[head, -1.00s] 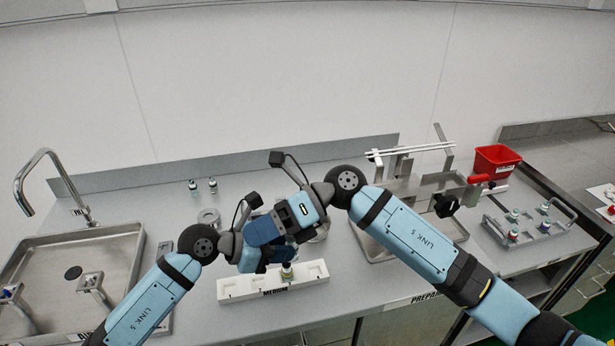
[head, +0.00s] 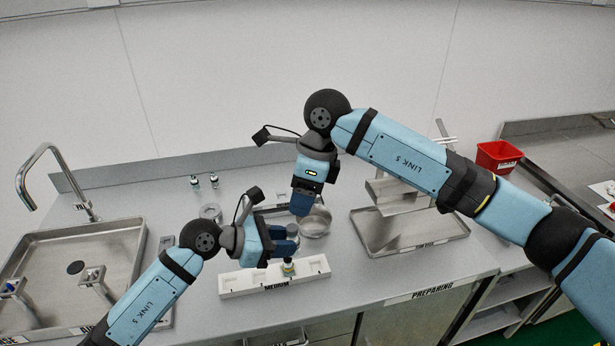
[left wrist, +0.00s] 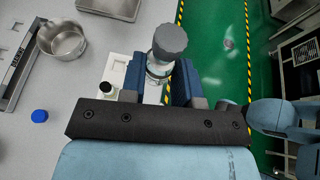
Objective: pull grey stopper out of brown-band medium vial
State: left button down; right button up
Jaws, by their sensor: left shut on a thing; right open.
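In the left wrist view, a grey stopper (left wrist: 170,38) sits on top of a clear vial (left wrist: 160,68) and looks seated in its mouth. My left gripper (head: 285,240) is shut on this vial, over the white rack (head: 236,283) marked MEDIUM. The vial's band is hidden or too small to make out. Another small vial (head: 289,267) shows in the rack just below the left gripper. My right gripper (head: 301,206) is open, pointing down, above and behind the left one and apart from the stopper.
A metal pot (head: 316,222) stands behind the rack. A blue cap (left wrist: 39,116) lies on the counter. Two small vials (head: 204,182) stand at the back. A sink (head: 110,255) is at the left, a steel tray (head: 415,238) and a red bin (head: 496,157) at the right.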

aim_at(292, 227)
jog(key=x, duration=0.7)
jog(key=shift+f, duration=0.1)
jog(key=shift+c, duration=0.5)
grip_shut()
jog(key=shift+s, duration=0.1)
jog(key=shift+a, duration=0.1)
dwell(0.4)
jog(key=shift+r, duration=2.6)
